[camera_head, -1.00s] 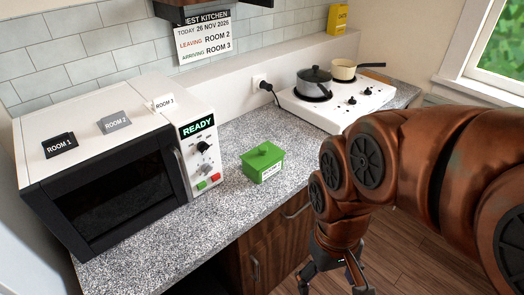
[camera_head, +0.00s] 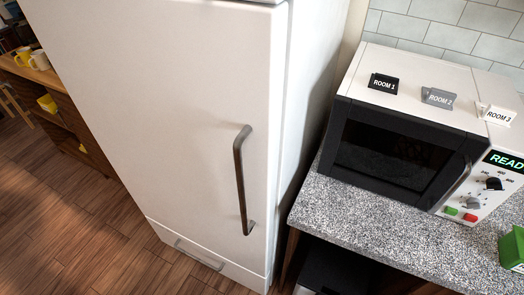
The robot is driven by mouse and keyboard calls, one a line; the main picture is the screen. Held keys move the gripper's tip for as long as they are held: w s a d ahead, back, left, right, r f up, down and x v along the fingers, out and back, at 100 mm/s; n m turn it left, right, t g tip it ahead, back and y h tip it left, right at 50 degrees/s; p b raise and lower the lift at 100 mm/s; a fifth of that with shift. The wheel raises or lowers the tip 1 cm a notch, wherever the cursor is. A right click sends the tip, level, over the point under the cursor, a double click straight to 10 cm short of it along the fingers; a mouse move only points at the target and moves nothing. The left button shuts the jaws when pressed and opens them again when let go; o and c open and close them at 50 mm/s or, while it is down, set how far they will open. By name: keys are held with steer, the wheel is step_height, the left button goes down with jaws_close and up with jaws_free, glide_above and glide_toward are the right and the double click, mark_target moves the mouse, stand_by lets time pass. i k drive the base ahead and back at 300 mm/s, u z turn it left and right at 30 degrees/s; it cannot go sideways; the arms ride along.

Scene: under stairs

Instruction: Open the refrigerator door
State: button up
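The white refrigerator (camera_head: 150,90) stands left of the counter, and its tall door is shut. A dark vertical bar handle (camera_head: 240,180) is on the right side of the door. A lower drawer with its own handle (camera_head: 200,255) is below the door, near the floor. My gripper is not in the head view now, so its state is hidden.
A microwave (camera_head: 400,150) with room signs on top sits on the granite counter (camera_head: 350,210), right of the refrigerator. A green box (camera_head: 513,248) is at the right edge. Wooden shelves with mugs (camera_head: 39,60) stand at far left. The wooden floor (camera_head: 60,220) before the refrigerator is clear.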

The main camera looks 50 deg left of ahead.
mark_target(182, 99)
steer(key=u, duration=3.3)
steer(key=k, duration=0.25)
steer(key=u, duration=1)
steer(key=i, duration=0.5)
steer(key=u, duration=0.05)
